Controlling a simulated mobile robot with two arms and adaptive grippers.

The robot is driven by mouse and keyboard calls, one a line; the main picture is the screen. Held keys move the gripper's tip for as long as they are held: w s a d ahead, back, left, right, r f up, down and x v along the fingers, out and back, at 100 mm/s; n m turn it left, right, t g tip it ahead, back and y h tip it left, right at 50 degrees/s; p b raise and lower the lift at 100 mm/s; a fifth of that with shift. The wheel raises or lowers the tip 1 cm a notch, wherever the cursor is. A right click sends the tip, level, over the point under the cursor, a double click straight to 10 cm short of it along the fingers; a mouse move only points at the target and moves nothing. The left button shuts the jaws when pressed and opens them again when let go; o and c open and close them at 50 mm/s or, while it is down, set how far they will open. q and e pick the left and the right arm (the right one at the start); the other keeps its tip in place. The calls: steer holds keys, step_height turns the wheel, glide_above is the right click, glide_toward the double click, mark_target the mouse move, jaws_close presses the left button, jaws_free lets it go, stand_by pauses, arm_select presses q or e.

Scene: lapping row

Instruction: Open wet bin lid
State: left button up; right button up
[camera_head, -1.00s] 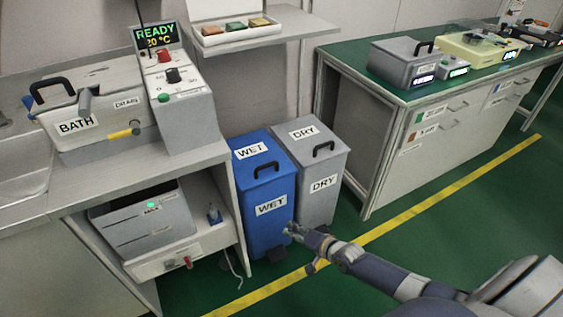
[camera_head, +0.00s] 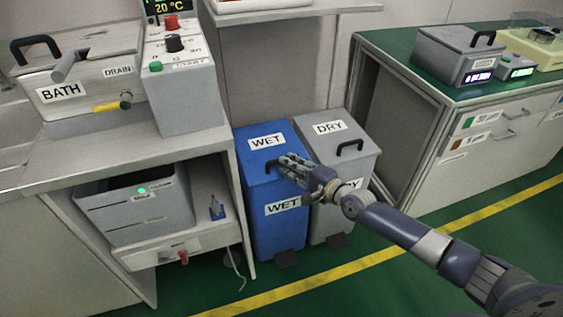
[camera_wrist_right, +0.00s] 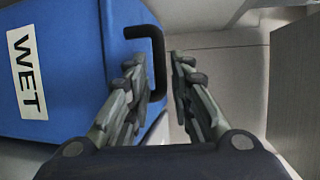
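The blue wet bin (camera_head: 279,229) stands on the floor with its lid (camera_head: 250,165) down and a WET label on top. Its black handle (camera_wrist_right: 157,62) shows in the right wrist view, with part of it between or just beyond the fingertips, nearer the left finger. My right gripper (camera_head: 284,164) reaches in from the right over the lid and covers part of the handle in the head view. In the wrist view, my right gripper (camera_wrist_right: 161,75) is open, its fingers apart. Contact with the handle cannot be told. My left gripper is not in view.
The grey dry bin (camera_head: 316,147) stands right beside the wet bin, partly behind my right arm. A bench with the bath (camera_head: 75,80) is on the left. A green-topped counter (camera_head: 400,60) is on the right. Open green floor (camera_head: 400,295) lies in front.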

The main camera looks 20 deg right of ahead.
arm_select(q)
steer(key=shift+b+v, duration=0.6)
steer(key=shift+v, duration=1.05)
arm_select(e)
steer(key=shift+x, duration=2.25)
steer(key=shift+f, duration=0.1)
steer(key=shift+c, duration=0.2)
jaws_close()
